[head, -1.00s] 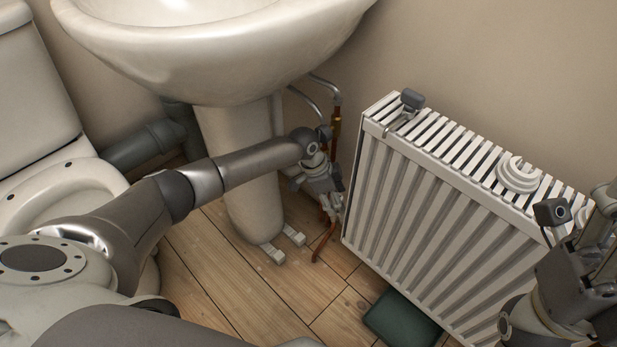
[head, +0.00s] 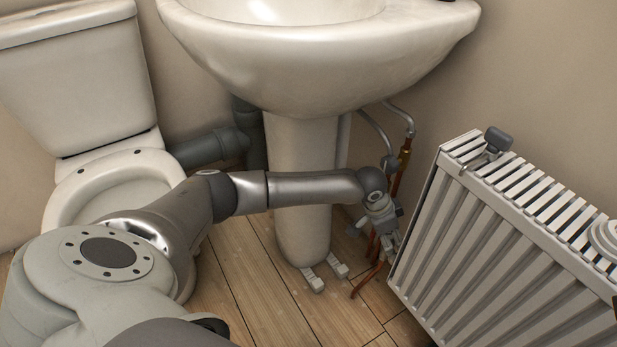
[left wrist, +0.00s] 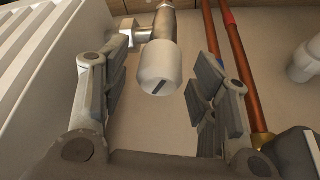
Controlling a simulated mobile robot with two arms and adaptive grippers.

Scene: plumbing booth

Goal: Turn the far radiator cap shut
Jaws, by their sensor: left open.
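The radiator (head: 500,235) stands at the right of the head view. In the left wrist view, a pale rounded cap (left wrist: 158,68) with a dark slot in its end sits on a metal valve fitting. My left gripper (head: 392,238) is low beside the radiator's far end; in the left wrist view its open fingers (left wrist: 160,92) stand on either side of the cap, apart from it. The cap is hidden in the head view. My right gripper is out of view.
Copper pipes (left wrist: 228,70) run close to the right finger in the wrist view. The basin pedestal (head: 300,190) stands left of the radiator, with the toilet (head: 115,180) further left. A grey tool (head: 490,145) lies on the radiator top. Wooden floor is in front.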

